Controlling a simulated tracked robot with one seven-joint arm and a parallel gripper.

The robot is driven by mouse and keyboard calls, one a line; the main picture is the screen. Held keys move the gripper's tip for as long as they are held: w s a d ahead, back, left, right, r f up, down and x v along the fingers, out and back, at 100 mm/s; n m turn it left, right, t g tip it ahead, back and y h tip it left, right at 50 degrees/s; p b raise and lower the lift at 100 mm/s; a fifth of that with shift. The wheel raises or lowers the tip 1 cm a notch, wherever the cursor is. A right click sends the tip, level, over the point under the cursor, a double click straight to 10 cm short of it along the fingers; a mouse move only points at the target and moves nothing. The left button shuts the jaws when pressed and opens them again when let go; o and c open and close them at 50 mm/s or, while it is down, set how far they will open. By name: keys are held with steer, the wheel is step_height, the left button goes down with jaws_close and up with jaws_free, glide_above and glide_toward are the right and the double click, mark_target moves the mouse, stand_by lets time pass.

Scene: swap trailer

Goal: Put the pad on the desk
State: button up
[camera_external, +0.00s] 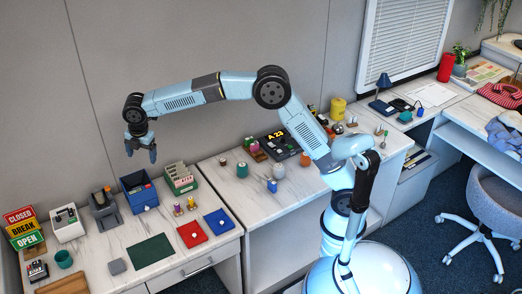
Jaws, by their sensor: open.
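My gripper (140,152) hangs open and empty in the air, pointing down, above the left counter. The white-topped desk (445,103) with a dark blue lamp (383,88) stands at the far right, well away from my gripper.
A blue bin (139,191), a green box (181,178), grey and white holders and signs (24,228) stand along the left counter's back. The middle counter (245,190) carries small jars and a black A 23 board (278,143). A chair (493,205) stands before the right desk.

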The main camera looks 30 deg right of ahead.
steer(key=s+d+r+m+t, duration=0.1)
steer(key=d+r+m, duration=0.3)
steer(key=d, duration=0.9)
steer(key=s+d+r+m, duration=0.1)
steer(key=d+r+m, duration=0.35)
steer(key=d, duration=0.75)
steer(key=s+d+r+m+t, duration=0.1)
steer(key=d+r+m, duration=0.3)
steer(key=d, duration=0.9)
steer(key=s+d+f+m+t, duration=0.1)
steer(key=s+d+f+m, duration=0.3)
steer(key=s+d+m, duration=0.3)
steer(key=s+d+f+m+t, duration=0.1)
steer(key=s+d+f+m, duration=0.3)
steer(key=s+d, duration=1)
steer(key=d+m, duration=0.1)
steer(key=m, duration=0.2)
steer(key=shift+h, duration=0.3)
stand_by(1.5)
